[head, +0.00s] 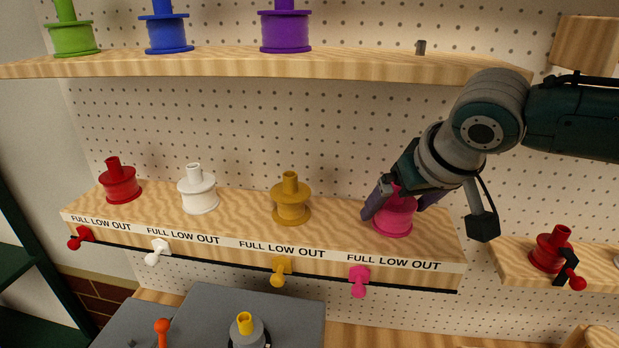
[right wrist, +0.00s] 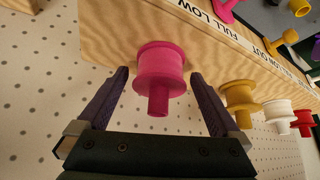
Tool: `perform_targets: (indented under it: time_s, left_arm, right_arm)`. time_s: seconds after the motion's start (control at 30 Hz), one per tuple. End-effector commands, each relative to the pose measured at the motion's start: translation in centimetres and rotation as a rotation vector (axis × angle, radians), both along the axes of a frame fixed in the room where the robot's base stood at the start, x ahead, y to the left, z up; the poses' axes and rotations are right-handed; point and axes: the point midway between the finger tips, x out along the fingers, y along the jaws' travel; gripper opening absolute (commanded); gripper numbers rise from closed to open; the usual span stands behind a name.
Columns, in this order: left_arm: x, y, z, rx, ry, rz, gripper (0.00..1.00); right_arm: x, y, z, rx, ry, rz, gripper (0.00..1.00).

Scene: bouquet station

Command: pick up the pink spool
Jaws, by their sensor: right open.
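The pink spool (head: 393,221) stands upright at the right end of the lower wooden shelf (head: 340,222). My right gripper (head: 392,208) is open and comes down on it from above, with a finger to either side; its upper part is hidden behind the gripper in the head view. In the right wrist view, the pink spool (right wrist: 161,70) sits between the two open fingers (right wrist: 160,92), with a gap on both sides. My left gripper is not in view.
Gold (head: 291,200), white (head: 198,189) and red (head: 120,181) spools stand to the left on the same shelf. An upper shelf (head: 300,65) holds green, blue and purple spools. A small right shelf holds another red spool (head: 551,250). A pegboard (head: 240,120) stands close behind.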

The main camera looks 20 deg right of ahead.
Motion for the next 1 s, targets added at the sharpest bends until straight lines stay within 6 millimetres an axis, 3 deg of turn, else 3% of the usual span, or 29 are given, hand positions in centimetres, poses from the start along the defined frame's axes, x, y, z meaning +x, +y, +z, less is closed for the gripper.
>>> perform_targets:
  time_s: [0.23,0.9,1.0]
  left_arm:
    - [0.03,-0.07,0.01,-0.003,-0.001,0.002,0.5]
    - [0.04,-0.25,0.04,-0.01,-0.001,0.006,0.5]
    - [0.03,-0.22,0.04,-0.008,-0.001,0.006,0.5]
  right_arm:
    - [0.04,-0.03,-0.07,-0.001,0.0,-0.001,0.98]
    - [0.02,-0.03,-0.04,-0.001,0.0,-0.001,0.22]
    - [0.04,-0.04,-0.02,-0.001,-0.001,-0.001,0.22]
